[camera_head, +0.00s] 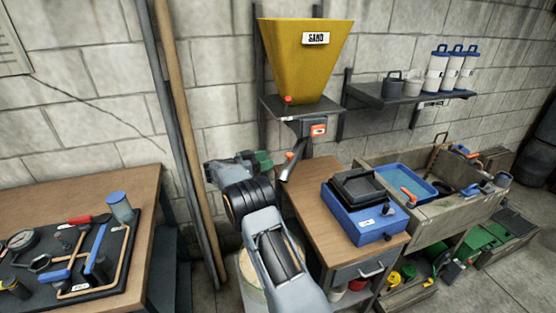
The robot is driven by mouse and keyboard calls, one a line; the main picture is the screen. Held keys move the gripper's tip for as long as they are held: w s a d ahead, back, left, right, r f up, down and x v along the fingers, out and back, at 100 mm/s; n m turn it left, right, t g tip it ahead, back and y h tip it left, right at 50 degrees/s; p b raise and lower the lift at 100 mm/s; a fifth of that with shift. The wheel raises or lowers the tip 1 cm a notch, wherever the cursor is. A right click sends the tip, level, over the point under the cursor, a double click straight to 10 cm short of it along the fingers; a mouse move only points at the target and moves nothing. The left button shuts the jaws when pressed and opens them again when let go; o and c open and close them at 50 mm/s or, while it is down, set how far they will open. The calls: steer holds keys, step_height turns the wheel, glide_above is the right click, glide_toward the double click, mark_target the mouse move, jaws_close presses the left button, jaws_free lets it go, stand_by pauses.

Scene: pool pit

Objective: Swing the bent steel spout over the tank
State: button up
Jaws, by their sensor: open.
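The bent steel spout (296,160) hangs under the yellow sand hopper (303,60), above the back left of the wooden bench. It slants down to the left and has a red knob near its middle. My gripper (264,163) is open just left of the spout, apart from it as far as I can tell. Its far finger details are small and partly hidden by the wrist. A blue, open-topped basin (405,182) sits in the wooden trough at the right; I cannot tell whether this is the tank.
A blue box with a black tray (358,187) stands on the wooden bench (305,200). Long poles (180,130) lean on the wall left of my arm. A tool board (100,250) lies on the left table. A wall shelf (400,98) holds several containers.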

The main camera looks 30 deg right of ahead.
steer(key=a, duration=0.4)
steer(key=shift+w, duration=0.4)
